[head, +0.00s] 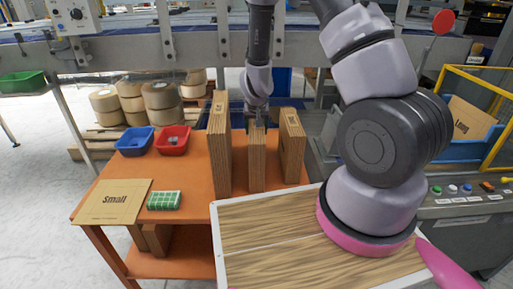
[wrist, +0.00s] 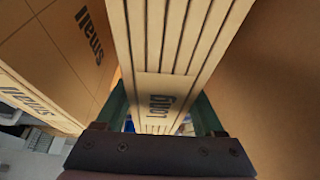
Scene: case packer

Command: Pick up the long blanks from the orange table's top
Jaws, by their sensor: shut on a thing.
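My gripper (head: 256,112) is over the top end of this stack in the head view. In the wrist view my gripper (wrist: 160,112) is shut on the stack, one green finger on each side. Whether the stack's foot touches the table is unclear.
A taller stack (head: 219,150) stands close on the left; a "small" label shows on the left in the wrist view. Another stack (head: 292,145) stands close on the right. A blue bin (head: 134,142), red bin (head: 172,140), "Small" sheet (head: 112,202) and green box (head: 164,200) lie left.

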